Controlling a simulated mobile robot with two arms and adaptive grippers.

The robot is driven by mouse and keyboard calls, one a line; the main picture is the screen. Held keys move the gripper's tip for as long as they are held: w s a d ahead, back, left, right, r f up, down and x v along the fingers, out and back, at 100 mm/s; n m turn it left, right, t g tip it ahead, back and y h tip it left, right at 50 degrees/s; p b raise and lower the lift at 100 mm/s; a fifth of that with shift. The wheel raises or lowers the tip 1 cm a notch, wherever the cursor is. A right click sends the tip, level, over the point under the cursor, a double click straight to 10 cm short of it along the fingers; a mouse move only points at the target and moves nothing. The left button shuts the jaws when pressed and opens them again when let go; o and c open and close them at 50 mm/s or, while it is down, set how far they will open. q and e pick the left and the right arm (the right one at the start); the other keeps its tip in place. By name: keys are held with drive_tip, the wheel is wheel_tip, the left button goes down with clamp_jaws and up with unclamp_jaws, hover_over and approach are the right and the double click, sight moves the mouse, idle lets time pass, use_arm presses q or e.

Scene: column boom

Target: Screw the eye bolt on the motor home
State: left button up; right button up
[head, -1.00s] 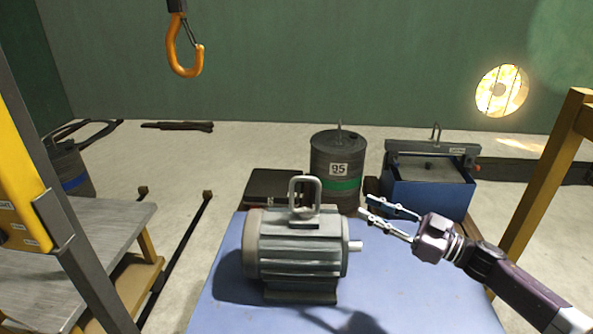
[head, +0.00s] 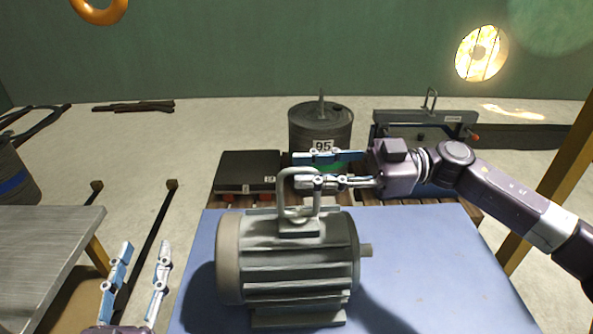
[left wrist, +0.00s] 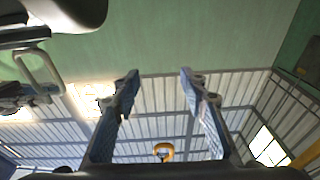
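The grey ribbed motor (head: 290,262) stands on the blue tabletop (head: 425,255). The eye bolt (head: 283,196), a pale metal loop, stands upright on top of the motor. My right gripper (head: 306,170) reaches in from the right at the loop's upper part, fingers apart. Its lower finger crosses the loop's right side; I cannot tell whether it touches. My left gripper (head: 146,246) is open and empty at the lower left, fingers pointing up, apart from the motor. The left wrist view shows its open fingers (left wrist: 161,74), with the loop (left wrist: 40,72) at the left edge, upside down.
The orange hook (head: 98,10) hangs at the top left; it also shows in the left wrist view (left wrist: 163,152). Behind the table are a black case (head: 248,172) and a drum (head: 320,125) marked 95. A grey bench (head: 40,245) stands at left. The tabletop right of the motor is clear.

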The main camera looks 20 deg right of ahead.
drive_tip(key=shift+x, duration=1.15)
use_arm(q)
drive_tip(key=shift+s+r+t, duration=0.1)
drive_tip(key=shift+r+t, duration=0.4)
drive_tip(key=shift+r, duration=0.3)
use_arm(e)
clamp_jaws()
use_arm(q)
drive_tip(key=shift+f, duration=0.1)
